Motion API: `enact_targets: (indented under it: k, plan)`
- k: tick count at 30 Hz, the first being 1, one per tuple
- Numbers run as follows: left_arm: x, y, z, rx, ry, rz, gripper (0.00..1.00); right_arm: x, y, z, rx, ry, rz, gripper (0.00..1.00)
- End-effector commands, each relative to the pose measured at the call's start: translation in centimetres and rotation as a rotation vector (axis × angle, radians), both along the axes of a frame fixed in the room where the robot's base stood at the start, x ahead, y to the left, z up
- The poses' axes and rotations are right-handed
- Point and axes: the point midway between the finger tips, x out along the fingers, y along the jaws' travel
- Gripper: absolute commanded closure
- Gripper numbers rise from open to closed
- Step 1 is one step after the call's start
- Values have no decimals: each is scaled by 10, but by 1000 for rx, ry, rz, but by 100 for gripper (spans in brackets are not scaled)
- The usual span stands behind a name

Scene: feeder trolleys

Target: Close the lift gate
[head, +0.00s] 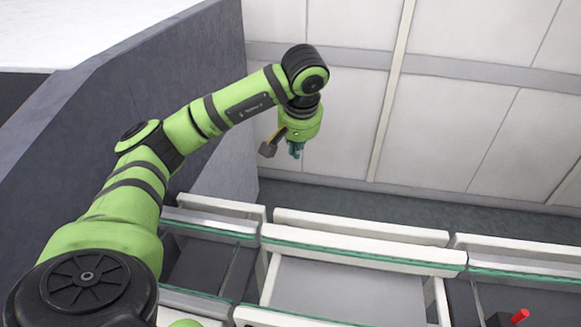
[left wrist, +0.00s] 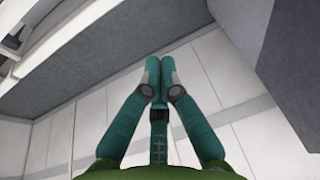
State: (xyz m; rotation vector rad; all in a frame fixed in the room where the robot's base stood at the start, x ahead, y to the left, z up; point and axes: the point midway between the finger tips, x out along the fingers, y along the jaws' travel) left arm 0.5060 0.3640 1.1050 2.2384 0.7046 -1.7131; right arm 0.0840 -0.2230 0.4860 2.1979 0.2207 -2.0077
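No part in either view can be told for certain as the lift gate. White frames with green-edged strips (head: 362,256) run along the bottom of the head view; one of these may belong to it, but I cannot tell. My left gripper (head: 295,150) points downward beyond and above these frames, near the middle of the head view. In the left wrist view its two teal fingers (left wrist: 159,75) come together at the tips, with nothing seen between them. It touches nothing. My right gripper is in neither view.
A dark grey wall block (head: 185,60) stands at the left, close to my left arm. A pale panelled wall (head: 460,125) rises behind. A strip of dark floor (head: 400,203) lies between wall and frames. A red piece (head: 520,315) shows at lower right.

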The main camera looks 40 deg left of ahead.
Motion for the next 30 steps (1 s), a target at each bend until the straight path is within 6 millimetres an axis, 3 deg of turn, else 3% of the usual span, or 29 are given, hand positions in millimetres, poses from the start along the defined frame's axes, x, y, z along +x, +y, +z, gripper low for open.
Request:
enact_targets:
  k: [6,12,26,30]
  plan:
    - [4,12,-39,3,6,2,100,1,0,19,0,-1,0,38]
    - [1,17,-62,1,2,1,100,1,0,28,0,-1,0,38]
    - [1,20,-71,2,-1,0,100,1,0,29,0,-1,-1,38]
    - [0,22,-82,-8,-5,1,100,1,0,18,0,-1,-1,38]
